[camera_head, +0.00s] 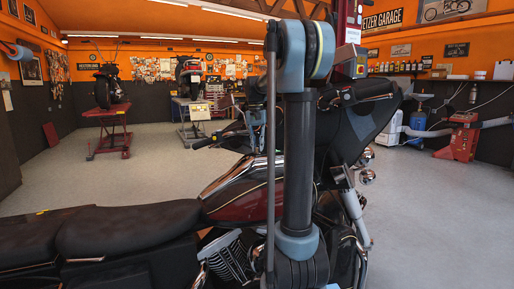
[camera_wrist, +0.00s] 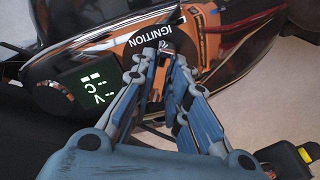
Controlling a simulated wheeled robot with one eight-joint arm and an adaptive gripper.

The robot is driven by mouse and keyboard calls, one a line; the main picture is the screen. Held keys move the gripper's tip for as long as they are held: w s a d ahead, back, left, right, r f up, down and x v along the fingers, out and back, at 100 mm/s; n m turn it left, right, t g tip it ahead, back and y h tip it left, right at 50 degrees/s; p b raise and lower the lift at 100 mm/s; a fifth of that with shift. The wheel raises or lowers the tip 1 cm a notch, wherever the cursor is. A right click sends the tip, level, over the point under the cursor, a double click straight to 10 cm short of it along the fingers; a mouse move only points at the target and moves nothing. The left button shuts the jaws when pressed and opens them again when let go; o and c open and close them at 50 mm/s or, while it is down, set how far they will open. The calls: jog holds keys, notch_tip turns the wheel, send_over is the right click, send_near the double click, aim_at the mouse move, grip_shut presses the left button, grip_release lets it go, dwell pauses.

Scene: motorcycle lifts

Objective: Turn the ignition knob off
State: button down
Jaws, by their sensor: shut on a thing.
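In the wrist view my gripper (camera_wrist: 158,62) reaches up to a glossy orange and dark panel on the motorcycle. Its blue-grey fingers are shut on the ignition knob (camera_wrist: 151,50), a small dark piece mostly hidden between the fingertips. A dark label with white IGNITION lettering (camera_wrist: 165,40), upside down in the picture, lies just beyond the fingertips. In the head view the motorcycle (camera_head: 240,203) has a dark red tank and black seat. My arm stands in front of it, and the gripper's contact with the knob cannot be seen there.
A display with green digits (camera_wrist: 96,91) sits left of my fingers, with a round dark dial (camera_wrist: 47,97) beyond it. The handlebar (camera_head: 355,97) and windshield are close to my arm. A red lift (camera_head: 110,135) stands far back; grey floor is clear at left.

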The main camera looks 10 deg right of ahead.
aim_at(257, 146)
jog(key=n, duration=0.6)
jog(key=shift+n, duration=0.4)
dwell(0.3)
jog(key=c, duration=1.6)
grip_release()
jog(key=shift+o, duration=0.2)
notch_tip(257, 146, up, 12)
jog(key=shift+w, duration=0.4)
jog(key=shift+s+f, duration=0.1)
jog(key=shift+s, duration=0.05)
